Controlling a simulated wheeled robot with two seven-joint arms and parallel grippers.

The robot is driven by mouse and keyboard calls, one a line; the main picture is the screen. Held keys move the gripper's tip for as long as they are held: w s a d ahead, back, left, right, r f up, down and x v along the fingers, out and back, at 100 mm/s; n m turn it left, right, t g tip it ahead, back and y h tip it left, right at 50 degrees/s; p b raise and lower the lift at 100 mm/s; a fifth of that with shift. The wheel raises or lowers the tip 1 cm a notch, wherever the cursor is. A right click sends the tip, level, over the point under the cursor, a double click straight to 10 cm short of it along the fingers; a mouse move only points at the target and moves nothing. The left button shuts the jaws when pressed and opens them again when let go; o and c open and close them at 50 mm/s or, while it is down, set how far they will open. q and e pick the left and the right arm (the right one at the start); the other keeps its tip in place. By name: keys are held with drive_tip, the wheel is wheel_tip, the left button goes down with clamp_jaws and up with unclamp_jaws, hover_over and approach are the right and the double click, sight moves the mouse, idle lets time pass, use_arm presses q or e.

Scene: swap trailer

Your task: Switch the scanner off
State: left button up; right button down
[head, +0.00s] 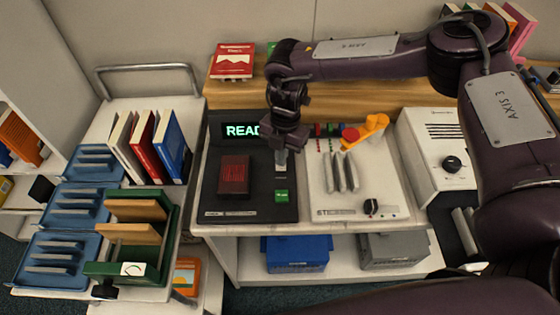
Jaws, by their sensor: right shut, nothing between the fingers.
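My right gripper (281,160) points down over the scanner's right part, just above a small pale part behind the green button. It is shut and empty. I cannot tell whether its tips touch the scanner. My left gripper is not in view.
A white box with a dial (431,150) is further right. A trolley with books (142,140) and blue racks (72,215) stands left.

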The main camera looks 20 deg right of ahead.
drive_tip(key=shift+f+b, duration=0.4)
drive_tip(key=shift+f, duration=0.35)
idle(0.3)
wheel_tip(320, 180, up, 7)
drive_tip(key=p, duration=0.6)
idle(0.4)
